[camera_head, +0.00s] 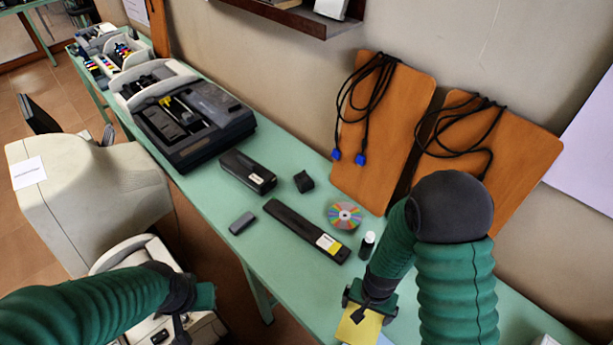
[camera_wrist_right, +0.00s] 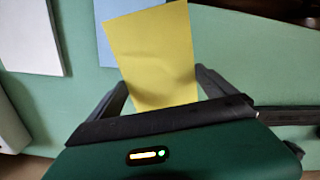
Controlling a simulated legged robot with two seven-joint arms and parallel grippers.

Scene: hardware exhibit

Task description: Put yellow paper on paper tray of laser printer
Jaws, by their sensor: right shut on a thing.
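The yellow paper (camera_head: 362,328) is near the bottom of the head view, above the green table. My right gripper (camera_head: 370,298) is shut on it; in the right wrist view the yellow paper (camera_wrist_right: 152,52) extends away from between the two fingers (camera_wrist_right: 166,85). My left gripper (camera_head: 190,303) is at the lower left, over a beige machine (camera_head: 150,252); its jaws are too small and hidden to read. A dark opened printer (camera_head: 195,122) stands on the table. I cannot tell which machine is the laser printer; no paper tray shows clearly.
A long black bar (camera_head: 300,228), a black cartridge (camera_head: 247,172), a disc (camera_head: 344,215) and a small bottle (camera_head: 367,245) lie or stand on the table. Orange boards (camera_head: 380,120) with cables lean on the wall. A beige monitor (camera_head: 90,195) stands left. A blue sheet (camera_wrist_right: 117,40) and a white sheet (camera_wrist_right: 28,35) lie nearby.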

